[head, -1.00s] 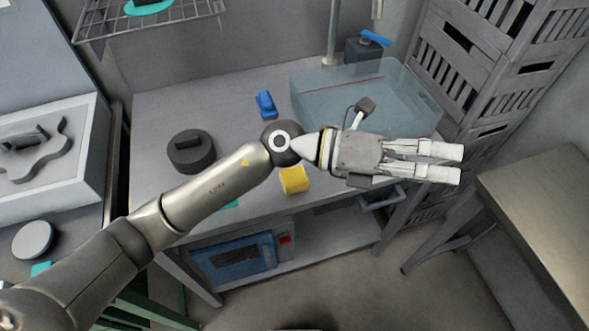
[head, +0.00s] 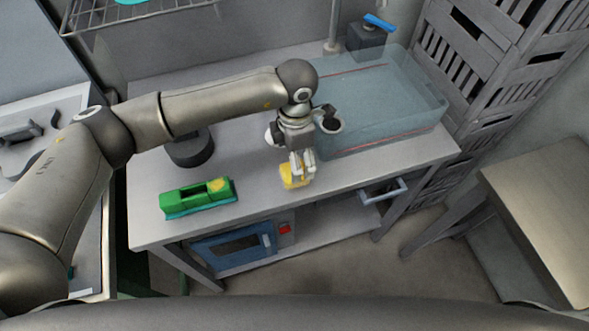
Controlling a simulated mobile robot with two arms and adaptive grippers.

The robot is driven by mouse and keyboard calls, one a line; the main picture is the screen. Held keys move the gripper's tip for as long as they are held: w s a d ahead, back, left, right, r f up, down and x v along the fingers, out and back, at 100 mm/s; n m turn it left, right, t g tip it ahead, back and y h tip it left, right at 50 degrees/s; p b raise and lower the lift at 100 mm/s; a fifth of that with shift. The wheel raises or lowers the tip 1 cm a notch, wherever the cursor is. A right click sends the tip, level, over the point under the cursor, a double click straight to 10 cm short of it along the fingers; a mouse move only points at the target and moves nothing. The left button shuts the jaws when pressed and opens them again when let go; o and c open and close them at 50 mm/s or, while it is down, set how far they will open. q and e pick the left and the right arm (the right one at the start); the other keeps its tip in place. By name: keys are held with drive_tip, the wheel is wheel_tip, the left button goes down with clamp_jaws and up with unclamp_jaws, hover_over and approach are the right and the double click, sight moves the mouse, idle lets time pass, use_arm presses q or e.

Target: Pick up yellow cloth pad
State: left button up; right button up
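The yellow cloth pad (head: 290,179) lies near the front edge of the grey table, partly hidden by my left gripper. My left gripper (head: 302,173) points down at the pad, its fingertips at the pad's upper right part. They look in contact or very close; I cannot tell whether they are closed on it. My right gripper is not in view.
A green holder (head: 197,198) sits left of the pad on the table (head: 250,215). A clear bin (head: 385,100) stands behind to the right. A dark round block (head: 190,152) is partly behind my arm. A blue-handled valve (head: 378,24) is at the back.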

sight(285, 169)
use_arm(q)
drive_tip(key=shift+f, duration=0.65)
drive_tip(key=shift+f+p, duration=0.3)
drive_tip(key=shift+p, duration=0.2)
wheel_tip(285, 169, down, 3)
drive_tip(key=shift+s+a+f+p, duration=0.1)
drive_tip(key=shift+f+p, duration=0.1)
drive_tip(key=shift+p, duration=0.7)
drive_tip(key=shift+f, duration=0.55)
drive_tip(key=c, duration=1)
drive_tip(key=shift+c, duration=0.2)
drive_tip(key=shift+r, duration=0.1)
